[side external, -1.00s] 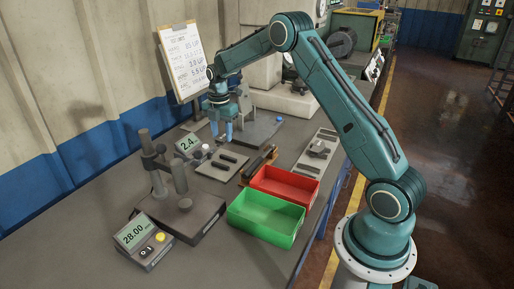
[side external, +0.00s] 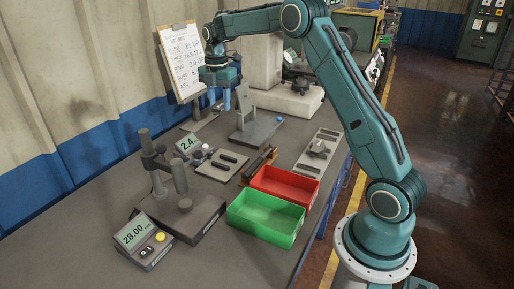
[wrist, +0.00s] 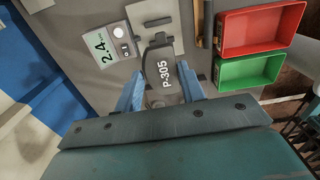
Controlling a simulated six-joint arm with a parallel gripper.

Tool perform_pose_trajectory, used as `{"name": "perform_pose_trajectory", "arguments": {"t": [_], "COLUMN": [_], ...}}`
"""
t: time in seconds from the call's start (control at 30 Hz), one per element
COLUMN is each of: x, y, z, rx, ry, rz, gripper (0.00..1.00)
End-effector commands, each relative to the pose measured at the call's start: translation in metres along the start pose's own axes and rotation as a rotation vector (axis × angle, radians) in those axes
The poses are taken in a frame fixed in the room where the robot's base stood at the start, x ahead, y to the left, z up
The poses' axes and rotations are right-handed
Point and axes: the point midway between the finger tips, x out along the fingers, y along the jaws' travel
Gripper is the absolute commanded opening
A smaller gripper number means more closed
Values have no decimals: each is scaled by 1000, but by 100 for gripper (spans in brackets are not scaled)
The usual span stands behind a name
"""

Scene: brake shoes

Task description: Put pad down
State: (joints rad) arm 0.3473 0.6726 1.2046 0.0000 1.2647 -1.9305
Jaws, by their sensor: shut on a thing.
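My gripper (side external: 221,98) is raised at the back of the bench, in front of the clipboard. Its two blue fingers also show in the wrist view (wrist: 161,92), shut on a dark grey pad (wrist: 162,70) marked P-305. The pad is held clear of the bench between the fingers. In the side view I cannot make out the pad clearly at the fingers. A grey plate with dark bars (side external: 222,165) lies on the bench in front, and shows in the wrist view (wrist: 159,12).
A green bin (side external: 266,219) and a red bin (side external: 285,188) stand at the front right. A gauge stand (side external: 187,212), a 28.00 display (side external: 137,236) and a 2.4 display (side external: 188,144) stand at the left. A grey fixture (side external: 252,130) is right of my gripper.

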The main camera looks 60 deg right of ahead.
Motion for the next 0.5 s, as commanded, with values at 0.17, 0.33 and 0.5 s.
{"name": "perform_pose_trajectory", "arguments": {"t": [0.17, 0.33, 0.5], "x": [0, 0, -1], "y": [0, 0, -1], "z": [0, 0, 0], "rx": [0, 1, 25], "ry": [0, 0, 0], "rz": [1, 1, 1], "gripper": [12, 12, 12]}}
